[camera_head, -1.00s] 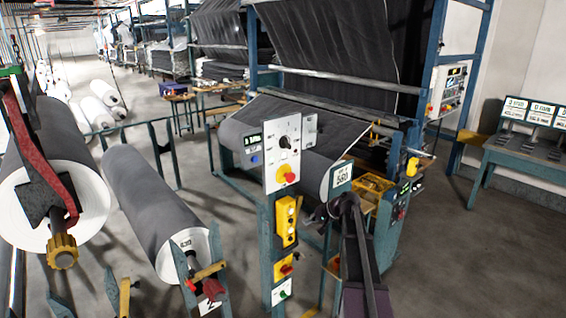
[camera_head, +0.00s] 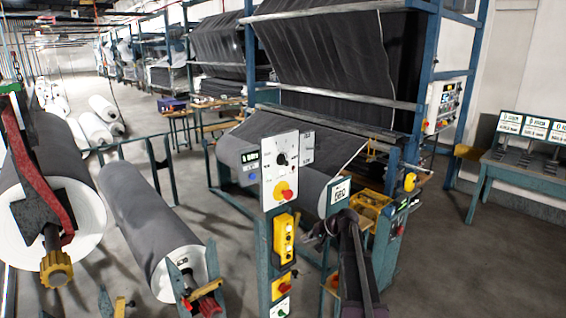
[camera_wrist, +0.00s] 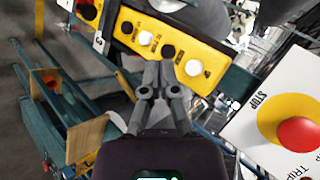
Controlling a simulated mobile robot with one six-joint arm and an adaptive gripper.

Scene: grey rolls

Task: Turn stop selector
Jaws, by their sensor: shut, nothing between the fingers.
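A white control panel (camera_head: 266,170) stands on a blue post in the head view. It carries a black dial (camera_head: 281,159) and, below it, a red knob (camera_head: 286,195) on a yellow disc. In the wrist view the red knob (camera_wrist: 297,136) on its yellow disc is at the right edge, beside the printed word STOP. My gripper (camera_wrist: 161,68) is shut and empty, left of that knob and apart from it, with its tips over a yellow button box (camera_wrist: 165,45). In the head view my gripper (camera_head: 314,234) is small and dark, just right of the post.
Below the panel, the yellow button box (camera_head: 284,238) and smaller switch boxes line the post. Large grey rolls (camera_head: 145,215) on stands fill the left. A blue machine frame with dark fabric (camera_head: 340,60) stands behind. Open floor (camera_head: 455,260) lies to the right.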

